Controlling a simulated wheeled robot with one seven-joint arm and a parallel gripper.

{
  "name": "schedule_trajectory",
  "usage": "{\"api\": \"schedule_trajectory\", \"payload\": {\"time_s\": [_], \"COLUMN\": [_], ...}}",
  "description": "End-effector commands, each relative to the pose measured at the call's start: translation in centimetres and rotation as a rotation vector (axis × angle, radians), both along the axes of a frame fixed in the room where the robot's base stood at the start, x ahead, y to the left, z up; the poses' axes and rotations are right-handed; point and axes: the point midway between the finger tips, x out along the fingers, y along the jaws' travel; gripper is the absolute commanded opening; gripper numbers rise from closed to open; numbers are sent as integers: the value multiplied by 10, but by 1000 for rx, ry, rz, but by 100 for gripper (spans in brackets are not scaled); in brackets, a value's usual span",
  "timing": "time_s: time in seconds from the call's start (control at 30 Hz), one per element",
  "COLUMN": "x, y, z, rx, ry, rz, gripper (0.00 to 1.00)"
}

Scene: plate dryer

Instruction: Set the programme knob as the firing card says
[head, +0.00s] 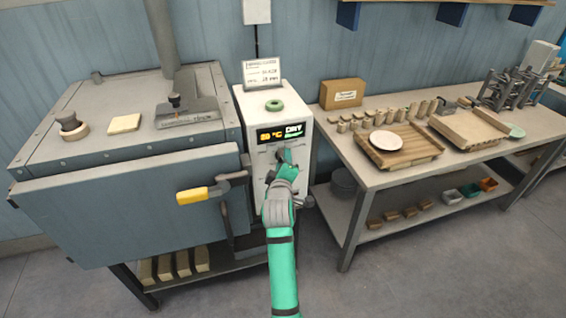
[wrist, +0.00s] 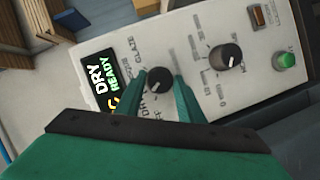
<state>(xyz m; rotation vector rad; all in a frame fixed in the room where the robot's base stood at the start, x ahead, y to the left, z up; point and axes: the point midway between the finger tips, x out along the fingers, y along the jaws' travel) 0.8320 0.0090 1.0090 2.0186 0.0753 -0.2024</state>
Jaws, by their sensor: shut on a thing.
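The programme knob (wrist: 158,79) is a small black dial with a white pointer mark on the white control box (wrist: 190,55). Labels such as DRY and GLAZE curve around it. My green gripper (head: 285,156) has a finger on each side of the knob and is shut on it, as the wrist view shows. The display (wrist: 101,80) reads DRY READY; it also glows in the head view (head: 280,134). The firing card (head: 262,73) stands on top of the box, its text too small to read surely. In the head view my gripper hides the knob.
A second black knob (wrist: 226,57) and a green button (wrist: 285,61) sit beside the programme knob. The grey dryer (head: 110,130) with a yellow-handled lever (head: 200,194) stands left. A bench (head: 375,178) with boards and a plate (head: 385,141) stands right.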

Motion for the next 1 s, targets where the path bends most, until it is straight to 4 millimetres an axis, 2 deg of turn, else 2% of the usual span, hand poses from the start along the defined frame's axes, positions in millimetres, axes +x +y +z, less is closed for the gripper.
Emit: {"api": "schedule_trajectory", "payload": {"time_s": [1.0], "x": [2], "y": [-8], "z": [1], "rx": [920], "ry": [305], "rz": [-5], "gripper": [12]}}
